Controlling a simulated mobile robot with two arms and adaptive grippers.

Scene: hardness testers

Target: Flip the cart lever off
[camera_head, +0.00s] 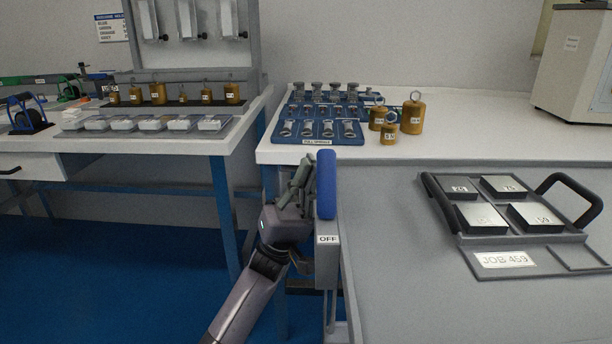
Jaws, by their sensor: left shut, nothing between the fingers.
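The cart (390,270) is a grey-topped surface at the front right. Its lever (326,186) has a blue handle and stands upright at the cart's left edge. A white label reading OFF (328,239) is on the grey bracket below the handle. My left gripper (299,178) is shut and empty, just left of the blue handle, with its fingers pointing up. I cannot tell whether the fingers touch the handle. My right gripper is not in view.
A black-handled tray (455,229) with several grey blocks and a JOB 459 card lies on the cart. Behind stands a white bench (450,143) with a blue rack (318,131) and brass weights (412,117). Blue floor (130,270) is free at left.

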